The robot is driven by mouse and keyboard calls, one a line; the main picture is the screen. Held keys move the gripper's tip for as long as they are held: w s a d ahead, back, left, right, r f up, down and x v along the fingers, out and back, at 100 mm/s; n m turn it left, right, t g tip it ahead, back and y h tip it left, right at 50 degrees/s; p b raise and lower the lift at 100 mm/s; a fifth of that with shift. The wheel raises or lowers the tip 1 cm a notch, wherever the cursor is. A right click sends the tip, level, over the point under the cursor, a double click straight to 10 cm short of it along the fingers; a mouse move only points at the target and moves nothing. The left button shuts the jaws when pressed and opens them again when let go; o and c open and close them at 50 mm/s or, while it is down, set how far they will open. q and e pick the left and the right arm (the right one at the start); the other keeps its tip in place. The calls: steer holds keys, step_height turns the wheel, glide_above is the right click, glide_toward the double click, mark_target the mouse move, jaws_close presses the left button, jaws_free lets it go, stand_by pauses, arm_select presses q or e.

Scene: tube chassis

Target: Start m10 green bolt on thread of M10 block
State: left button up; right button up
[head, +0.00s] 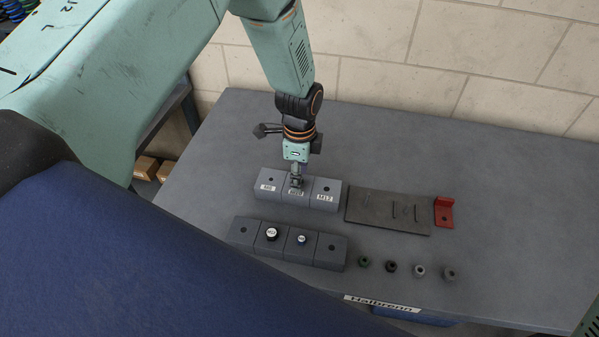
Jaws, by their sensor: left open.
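My left gripper (296,182) points straight down over the middle block of the back row, the M10 block (294,199), and its fingertips are at or just above the block's top. It is open. The M10 block is grey with a small white label and sits between the M8 block (268,186) and the M12 block (326,195). The gripper hides the M10 block's hole. My right gripper is not in view.
A dark plate (388,212) and red bracket (443,212) lie right of the back row. The grey table (510,220) is clear farther right.

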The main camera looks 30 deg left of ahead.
arm_select(q)
step_height(320, 180, up, 12)
stand_by(0.6)
steer(key=shift+s, duration=0.1)
stand_by(0.4)
